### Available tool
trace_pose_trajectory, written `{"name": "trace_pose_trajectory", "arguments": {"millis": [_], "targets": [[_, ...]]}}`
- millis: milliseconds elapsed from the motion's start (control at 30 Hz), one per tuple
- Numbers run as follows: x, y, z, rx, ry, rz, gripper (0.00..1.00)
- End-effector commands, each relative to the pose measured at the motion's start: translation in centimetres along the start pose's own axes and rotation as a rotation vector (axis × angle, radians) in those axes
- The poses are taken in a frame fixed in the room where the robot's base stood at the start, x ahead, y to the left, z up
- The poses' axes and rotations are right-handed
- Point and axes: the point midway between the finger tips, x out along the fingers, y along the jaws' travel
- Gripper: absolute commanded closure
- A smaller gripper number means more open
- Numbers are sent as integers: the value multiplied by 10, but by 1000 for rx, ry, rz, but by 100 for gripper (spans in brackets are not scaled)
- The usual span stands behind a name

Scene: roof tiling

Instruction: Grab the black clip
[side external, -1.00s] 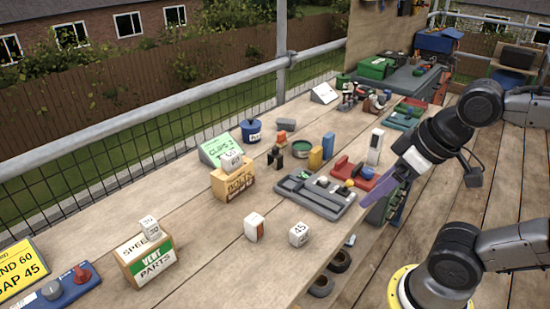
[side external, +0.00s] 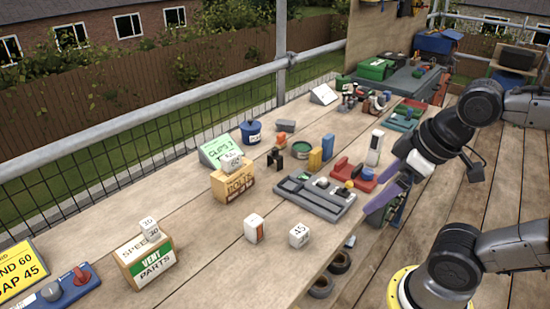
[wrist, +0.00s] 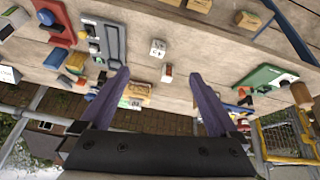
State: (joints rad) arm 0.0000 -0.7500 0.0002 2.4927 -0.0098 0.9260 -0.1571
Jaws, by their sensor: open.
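A small black clip (side external: 275,158) stands on the wooden deck, left of the grey tray and next to an orange piece. In the wrist view a small dark shape beside the left finger looks like the same clip (wrist: 101,78), but it is too small to be sure. My gripper (side external: 382,190) has two purple fingers and hangs at the right edge of the bench, well apart from the clip. In the wrist view my gripper (wrist: 160,73) has its fingers spread wide with nothing held between them.
A grey tray (side external: 330,208) and a red tray (side external: 367,184) lie between my gripper and the clip. A yellow block (side external: 315,160), a green-topped tin (side external: 301,150), a tan bolts box (side external: 232,184) and a green clips sign (side external: 212,152) surround the clip.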

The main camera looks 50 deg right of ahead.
Motion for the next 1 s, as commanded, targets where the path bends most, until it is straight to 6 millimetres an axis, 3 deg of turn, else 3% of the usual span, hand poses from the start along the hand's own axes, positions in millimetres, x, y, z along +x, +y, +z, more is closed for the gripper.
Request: {"name": "trace_pose_trajectory", "arguments": {"millis": [167, 300, 533, 767, 1000], "targets": [[-29, 14, -35, -261, 34, 50, 4], [-48, 31, -76, -469, 13, 93, 4], [-57, 64, -153, -776, -75, 142, 4], [-34, 104, -233, -1045, -204, 155, 4], [25, 144, -297, -1252, -344, 126, 4]]}}
